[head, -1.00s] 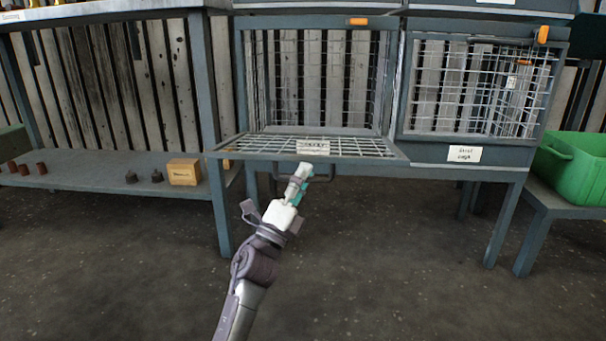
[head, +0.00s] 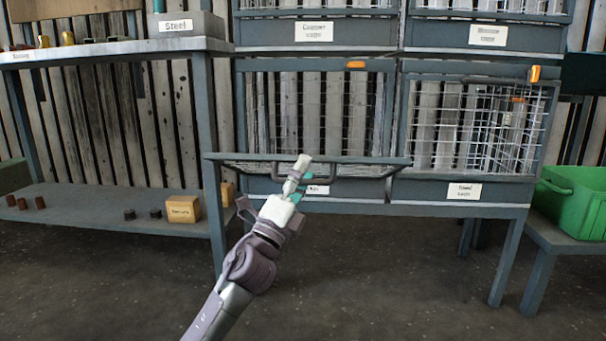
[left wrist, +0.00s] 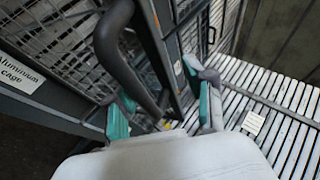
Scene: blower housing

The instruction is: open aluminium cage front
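The aluminium cage's mesh front (head: 225,158) is hinged down at the lower left cage. Seen almost edge-on, it juts out with its free edge somewhat above its hinge line. A dark bar handle (head: 345,178) shows under that edge; in the left wrist view the handle (left wrist: 128,65) curves in large. The aluminium cage label (left wrist: 18,75) is partly hidden in the head view. My right gripper is not in view.
The closed steel cage (head: 465,130) is to the right, with an orange latch (head: 534,74). More cages sit above. A shelf table (head: 100,195) with small blocks stands left, a green bin (head: 575,205) right. The floor in front is clear.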

